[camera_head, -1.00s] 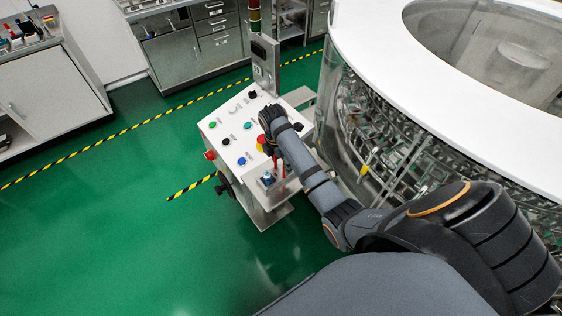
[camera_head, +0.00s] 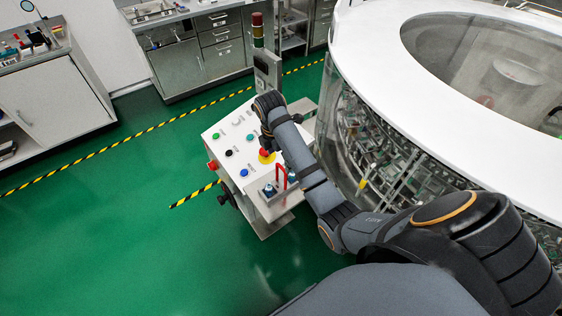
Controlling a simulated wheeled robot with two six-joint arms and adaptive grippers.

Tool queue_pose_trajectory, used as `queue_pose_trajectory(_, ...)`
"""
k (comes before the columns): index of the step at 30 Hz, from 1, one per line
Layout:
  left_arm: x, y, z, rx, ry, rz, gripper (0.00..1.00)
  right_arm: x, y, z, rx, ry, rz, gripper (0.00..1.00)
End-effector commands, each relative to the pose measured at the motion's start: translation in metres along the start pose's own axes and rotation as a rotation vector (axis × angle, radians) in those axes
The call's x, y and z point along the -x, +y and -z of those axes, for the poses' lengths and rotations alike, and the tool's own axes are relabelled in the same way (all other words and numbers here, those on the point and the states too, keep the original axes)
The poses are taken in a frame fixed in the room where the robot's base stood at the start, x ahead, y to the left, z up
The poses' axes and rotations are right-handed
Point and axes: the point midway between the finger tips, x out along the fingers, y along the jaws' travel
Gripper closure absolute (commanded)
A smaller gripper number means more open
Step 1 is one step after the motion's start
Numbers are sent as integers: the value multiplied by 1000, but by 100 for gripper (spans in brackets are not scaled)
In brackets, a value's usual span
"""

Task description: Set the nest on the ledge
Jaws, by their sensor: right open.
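I cannot make out a nest or a ledge by that name in the head view. My right gripper (camera_head: 265,140) is at the end of my right arm, over the sloped white control panel (camera_head: 222,140), close to the red emergency button on a yellow base (camera_head: 267,156). Its fingers are small and partly hidden by the wrist; nothing is seen held in them. A red handle (camera_head: 282,174) and a small blue-topped part (camera_head: 270,190) sit at the panel's near end, beside my forearm. My left gripper is out of view.
The round washer with a white top ring (camera_head: 372,75) and clear wall stands right of the panel. A signal tower (camera_head: 257,30) and a grey post with a screen (camera_head: 267,68) rise behind it. Cabinets (camera_head: 200,55) line the back. Green floor (camera_head: 110,240) is free at left.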

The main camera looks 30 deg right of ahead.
Motion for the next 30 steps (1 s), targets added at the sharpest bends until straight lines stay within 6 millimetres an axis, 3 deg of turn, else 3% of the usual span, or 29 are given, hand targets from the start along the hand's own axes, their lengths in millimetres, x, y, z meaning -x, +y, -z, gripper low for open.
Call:
queue_pose_trajectory(1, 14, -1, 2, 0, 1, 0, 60, 13, 0, -1, 0, 0, 1, 19)
queue_pose_trajectory(3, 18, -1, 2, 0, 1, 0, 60, 17, 0, 0, 0, 0, 1, 19)
queue_pose_trajectory(12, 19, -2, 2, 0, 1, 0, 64, 14, -4, 2, -29, -1, -4, 19)
queue_pose_trajectory(21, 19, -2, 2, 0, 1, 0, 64, -24, -64, 21, -504, 10, -99, 19)
queue_pose_trajectory(30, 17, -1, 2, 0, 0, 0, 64, -56, -110, 37, -909, 67, -161, 19)
